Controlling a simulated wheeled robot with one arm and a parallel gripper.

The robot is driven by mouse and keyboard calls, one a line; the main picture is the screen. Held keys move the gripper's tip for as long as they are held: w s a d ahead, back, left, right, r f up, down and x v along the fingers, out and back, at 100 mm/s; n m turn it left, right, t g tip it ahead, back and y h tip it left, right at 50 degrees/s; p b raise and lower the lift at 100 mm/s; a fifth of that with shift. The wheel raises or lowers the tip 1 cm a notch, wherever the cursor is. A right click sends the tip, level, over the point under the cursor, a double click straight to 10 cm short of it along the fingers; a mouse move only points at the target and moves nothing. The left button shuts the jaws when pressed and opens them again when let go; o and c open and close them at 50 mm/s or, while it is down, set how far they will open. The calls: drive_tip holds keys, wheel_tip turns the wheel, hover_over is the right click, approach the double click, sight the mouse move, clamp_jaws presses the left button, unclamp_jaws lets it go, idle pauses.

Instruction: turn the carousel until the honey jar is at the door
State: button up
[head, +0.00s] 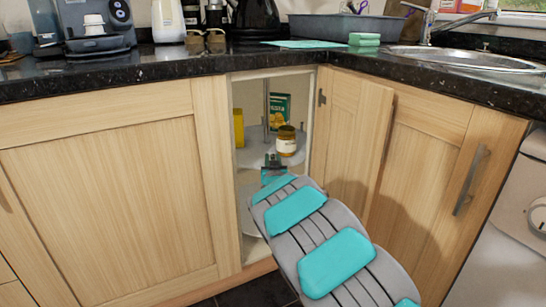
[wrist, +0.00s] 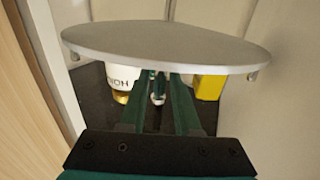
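The carousel (head: 247,158) is a round grey shelf around an upright post inside the open corner cabinet. The honey jar (head: 286,141), with a white label and gold lid, stands at the shelf's front right, inside the doorway. My gripper (head: 272,160) is at the shelf's front rim, just left of and below the jar. The wrist view is upside down and shows the shelf's underside (wrist: 165,42), the honey jar (wrist: 122,80) with its label inverted, and my gripper's green fingers (wrist: 162,78) with a narrow gap between them. Whether they touch the shelf is unclear.
A green box (head: 279,108) stands behind the jar, and a yellow container (head: 238,127) stands at the shelf's left; it also shows in the wrist view (wrist: 210,86). The folded cabinet door (head: 352,135) is open at right. A dark countertop (head: 180,62) runs above.

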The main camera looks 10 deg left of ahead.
drive_tip(key=shift+w+a, duration=0.2)
drive_tip(key=shift+w, duration=1.1)
clamp_jaws()
idle(0.6)
